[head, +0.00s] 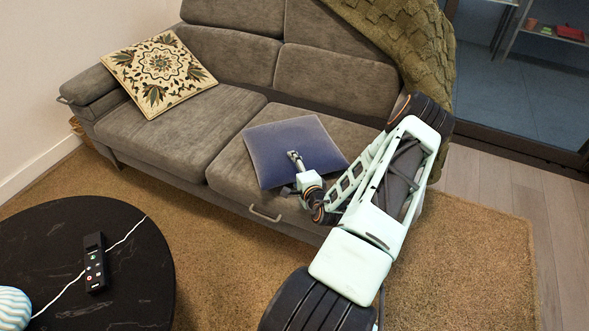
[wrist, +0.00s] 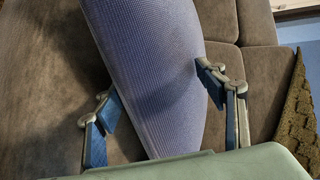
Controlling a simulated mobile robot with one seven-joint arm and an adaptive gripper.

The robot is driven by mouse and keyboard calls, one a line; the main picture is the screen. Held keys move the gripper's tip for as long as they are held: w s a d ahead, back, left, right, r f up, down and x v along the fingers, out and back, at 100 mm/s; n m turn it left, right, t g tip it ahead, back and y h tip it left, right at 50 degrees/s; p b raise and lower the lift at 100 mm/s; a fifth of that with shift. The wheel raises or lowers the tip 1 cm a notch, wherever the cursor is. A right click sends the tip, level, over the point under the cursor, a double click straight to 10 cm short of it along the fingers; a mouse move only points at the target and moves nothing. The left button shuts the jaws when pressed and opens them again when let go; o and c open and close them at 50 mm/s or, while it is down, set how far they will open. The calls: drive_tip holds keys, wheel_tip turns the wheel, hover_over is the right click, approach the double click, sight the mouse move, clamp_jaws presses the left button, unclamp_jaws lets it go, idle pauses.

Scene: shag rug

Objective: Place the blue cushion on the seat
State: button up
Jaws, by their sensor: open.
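The blue cushion (head: 275,150) shows over the right seat (head: 234,165) of the grey sofa in the head view. It looks flat and slightly turned, and its near edge lies toward the front of the seat. In the wrist view the cushion (wrist: 155,60) runs between the two open fingers of my gripper (wrist: 155,102). The right finger overlaps the cushion's right edge, and the left finger is beside its left edge. I cannot tell whether either finger touches it.
A patterned cushion (head: 159,73) leans at the sofa's left end. A green knitted throw (head: 410,40) hangs over the right backrest. A round black table (head: 130,270) with a remote (head: 95,262) stands at the lower left. Bare rug (head: 480,250) lies at the right.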

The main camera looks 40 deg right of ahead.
drive_tip(key=p+v, duration=0.3)
drive_tip(key=v, duration=0.9)
